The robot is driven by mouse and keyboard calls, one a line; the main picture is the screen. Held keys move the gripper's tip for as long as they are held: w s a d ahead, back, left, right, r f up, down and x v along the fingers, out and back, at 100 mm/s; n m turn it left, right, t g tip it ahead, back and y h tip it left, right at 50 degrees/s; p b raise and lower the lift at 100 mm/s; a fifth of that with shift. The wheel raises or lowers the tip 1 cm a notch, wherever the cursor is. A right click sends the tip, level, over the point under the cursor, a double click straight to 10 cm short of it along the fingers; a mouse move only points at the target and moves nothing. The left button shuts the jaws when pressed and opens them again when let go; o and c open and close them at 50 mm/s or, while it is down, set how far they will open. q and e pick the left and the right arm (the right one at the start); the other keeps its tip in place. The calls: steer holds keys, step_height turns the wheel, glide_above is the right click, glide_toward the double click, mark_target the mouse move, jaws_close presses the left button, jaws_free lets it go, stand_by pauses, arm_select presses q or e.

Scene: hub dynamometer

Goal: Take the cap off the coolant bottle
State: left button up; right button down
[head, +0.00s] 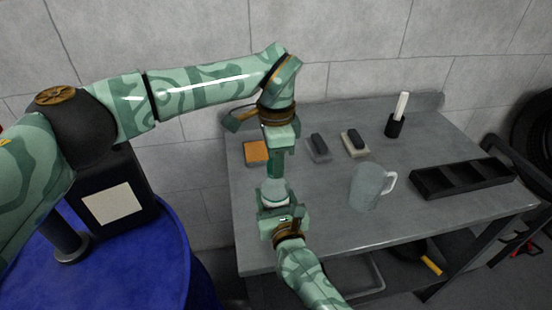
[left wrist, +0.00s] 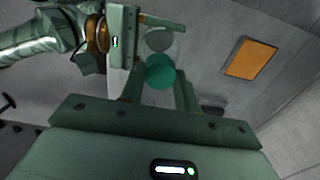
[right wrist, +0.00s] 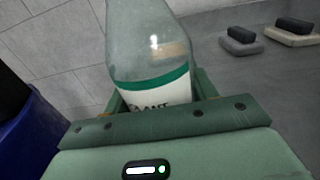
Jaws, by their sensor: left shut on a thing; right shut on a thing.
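The coolant bottle (head: 274,188) is clear, with a green band and a white label (right wrist: 165,95), and stands about upright over the left part of the grey workbench (head: 330,225). My right gripper (head: 273,203) is shut around its body from the near side. My left gripper (head: 276,172) is above the bottle, pointing down, its fingers shut on the round teal cap (left wrist: 160,72). In the left wrist view the cap is in line with the bottle (left wrist: 160,42) and covers its neck. I cannot tell whether cap and neck touch. The right wrist view cuts off the bottle's top.
An orange pad (head: 256,151), two small dark-topped blocks (head: 319,149) (head: 355,147), a black holder with a white stick (head: 396,123), a glass jug (head: 367,188) and a black compartment tray (head: 462,180) are on the bench.

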arm_select(q)
steer(key=shift+r, duration=0.2)
stand_by(0.6)
steer(key=shift+r, duration=0.9)
step_height(320, 180, up, 4)
steer(key=shift+r, duration=0.1)
arm_select(e)
steer(key=shift+c, duration=2)
jaws_free()
arm_select(q)
steer(key=shift+s+r+p, duration=0.15)
steer(key=shift+r+p, duration=0.55)
steer(key=shift+r, duration=0.2)
arm_select(e)
steer(key=v, duration=1.2)
steer(key=shift+f, duration=0.1)
